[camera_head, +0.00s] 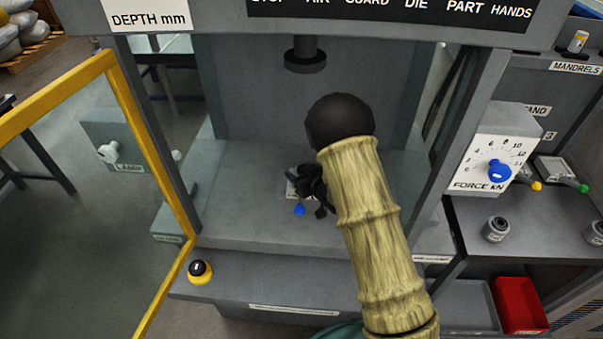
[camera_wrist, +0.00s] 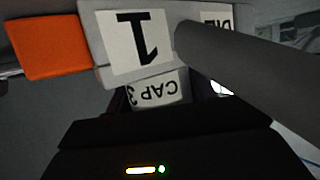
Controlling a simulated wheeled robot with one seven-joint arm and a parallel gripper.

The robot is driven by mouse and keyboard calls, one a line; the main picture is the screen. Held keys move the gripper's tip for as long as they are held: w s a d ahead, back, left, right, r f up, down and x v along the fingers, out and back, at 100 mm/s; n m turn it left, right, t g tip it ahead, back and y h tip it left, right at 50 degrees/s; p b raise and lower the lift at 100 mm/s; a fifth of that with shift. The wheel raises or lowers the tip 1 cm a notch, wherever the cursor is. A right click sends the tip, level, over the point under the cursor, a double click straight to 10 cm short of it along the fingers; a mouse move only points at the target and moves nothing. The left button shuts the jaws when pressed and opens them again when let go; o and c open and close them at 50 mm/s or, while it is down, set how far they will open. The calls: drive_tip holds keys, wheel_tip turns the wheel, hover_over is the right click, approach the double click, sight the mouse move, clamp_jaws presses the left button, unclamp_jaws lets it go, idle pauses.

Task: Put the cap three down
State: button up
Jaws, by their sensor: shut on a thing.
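Cap three, with an upside-down "CAP 3" label (camera_wrist: 157,90), shows between the dark fingers in the wrist view. My gripper (camera_head: 314,190) is shut on it, low inside the press bay in the head view. The fingertips are mostly hidden by shadow and by my gripper's own dark body. Beyond the cap in the wrist view is a grey block (camera_wrist: 95,20) with a large "1" label. I cannot tell whether the cap touches this block. A small blue piece (camera_head: 299,209) shows just below my gripper in the head view.
A dark ram (camera_head: 305,55) hangs above the bay. The yellow-framed guard door (camera_head: 143,150) stands open at left. A force dial (camera_head: 499,171) and a red bin (camera_head: 521,306) are at right. In the wrist view an orange square (camera_wrist: 48,47) lies left of the block.

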drive_tip(key=shift+s+d+f, duration=0.1)
drive_tip(key=shift+s+f, duration=0.2)
drive_tip(key=shift+f, duration=0.45)
drive_tip(key=o, duration=1.2)
drive_tip(key=shift+f, duration=0.1)
drive_tip(key=shift+s+b, duration=0.1)
drive_tip(key=shift+b, duration=0.2)
drive_tip(key=shift+a+r+p, duration=0.35)
drive_tip(key=shift+r+p, duration=0.4)
drive_tip(key=shift+p, duration=0.1)
drive_tip(key=b+v, duration=0.2)
drive_tip(key=v, duration=0.9)
drive_tip(key=shift+d+r, duration=0.3)
drive_tip(key=shift+d, duration=0.2)
drive_tip(key=shift+d, duration=0.1)
